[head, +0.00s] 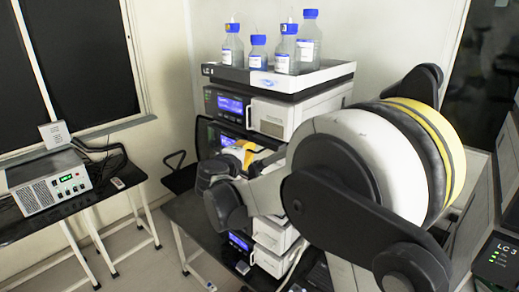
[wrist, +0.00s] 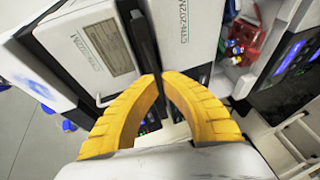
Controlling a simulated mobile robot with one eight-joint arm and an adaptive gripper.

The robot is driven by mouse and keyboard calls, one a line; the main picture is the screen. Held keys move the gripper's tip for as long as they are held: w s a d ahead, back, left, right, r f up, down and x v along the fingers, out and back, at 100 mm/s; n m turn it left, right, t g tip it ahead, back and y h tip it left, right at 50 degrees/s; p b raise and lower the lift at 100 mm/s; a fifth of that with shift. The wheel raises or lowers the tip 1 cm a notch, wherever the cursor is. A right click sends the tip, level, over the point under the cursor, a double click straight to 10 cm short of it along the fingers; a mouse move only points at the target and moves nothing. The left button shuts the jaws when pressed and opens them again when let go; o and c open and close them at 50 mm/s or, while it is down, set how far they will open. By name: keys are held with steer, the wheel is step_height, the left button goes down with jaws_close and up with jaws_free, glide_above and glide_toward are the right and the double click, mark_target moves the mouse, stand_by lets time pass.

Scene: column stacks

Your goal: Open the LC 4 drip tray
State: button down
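A stack of white and grey instrument modules (head: 285,115) stands in the middle of the head view. The tray (head: 270,78) on top has a label starting "LC", its number too small to read. I cannot pick out a drip tray for certain; my arm hides much of the stack's middle. My gripper (head: 243,153) is in front of the stack, at mid height. In the wrist view, the yellow fingers of my gripper (wrist: 161,76) curve together and their tips meet, with nothing visible held. Beyond them are white module fronts (wrist: 95,45) and a dark vertical strip (wrist: 143,40).
Several blue-capped bottles (head: 284,50) stand in the top tray. A dark bench (head: 190,213) carries the stack. A box labelled LC 3 (head: 495,262) is at the lower right. A power supply (head: 50,183) sits on a separate table at left. Open floor (head: 130,245) lies between.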

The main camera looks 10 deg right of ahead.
steer(key=s+a+b, duration=0.1)
steer(key=s+a, duration=0.4)
steer(key=a, duration=0.2)
steer(key=shift+s+a, duration=0.3)
steer(key=shift+a, duration=0.05)
steer(key=c, duration=1.6)
jaws_free()
steer(key=v, duration=1.2)
